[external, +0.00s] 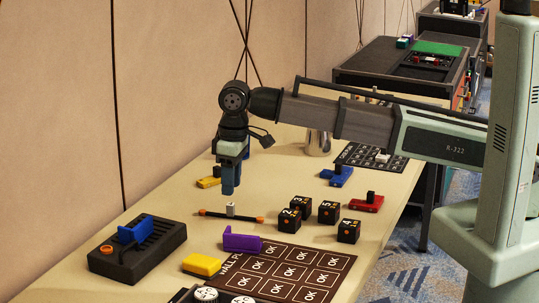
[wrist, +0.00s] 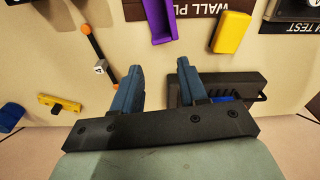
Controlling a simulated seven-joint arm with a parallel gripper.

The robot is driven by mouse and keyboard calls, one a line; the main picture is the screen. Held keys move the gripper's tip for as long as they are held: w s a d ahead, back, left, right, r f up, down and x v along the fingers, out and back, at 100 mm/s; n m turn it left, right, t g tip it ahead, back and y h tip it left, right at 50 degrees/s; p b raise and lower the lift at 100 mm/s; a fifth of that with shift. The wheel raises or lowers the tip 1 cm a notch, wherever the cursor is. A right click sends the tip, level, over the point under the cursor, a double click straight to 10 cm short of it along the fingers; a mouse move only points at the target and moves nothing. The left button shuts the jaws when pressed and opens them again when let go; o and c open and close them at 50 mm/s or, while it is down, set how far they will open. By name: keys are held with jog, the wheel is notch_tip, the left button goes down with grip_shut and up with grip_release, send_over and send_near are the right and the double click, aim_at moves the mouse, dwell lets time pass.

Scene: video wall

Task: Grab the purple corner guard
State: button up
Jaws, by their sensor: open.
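The purple corner guard (external: 241,241) is an angled piece lying on the table at the edge of the brown "OK" mat (external: 262,271) in the external view. In the wrist view the purple corner guard (wrist: 160,20) is at the top middle, beyond my fingertips. My gripper (external: 230,186) hangs above the table, up and back from the guard, with blue fingers pointing down. In the wrist view my gripper (wrist: 158,70) has its two blue fingers apart, with nothing between them. It does not touch the guard.
A yellow block (external: 201,265) sits close to the guard. A black device with a blue part (external: 160,257) stands left. A rod with orange ends (external: 213,214) lies below my gripper. Several black numbered cubes (external: 291,218) stand right. Bare table lies between rod and guard.

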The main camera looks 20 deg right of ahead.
aim_at(239, 235)
jog(key=shift+n+h, duration=0.3)
jog(key=shift+s+d+f, duration=0.1)
jog(key=shift+s+f, duration=0.5)
jog(key=shift+f, duration=1.7)
jog(key=shift+s+a+f, duration=0.1)
jog(key=shift+s+f, duration=0.5)
jog(key=shift+f, duration=1.65)
jog(key=shift+s+d+f, duration=0.1)
jog(key=shift+s+f, duration=0.5)
jog(key=shift+f, duration=1.7)
jog(key=shift+c, duration=0.3)
grip_shut()
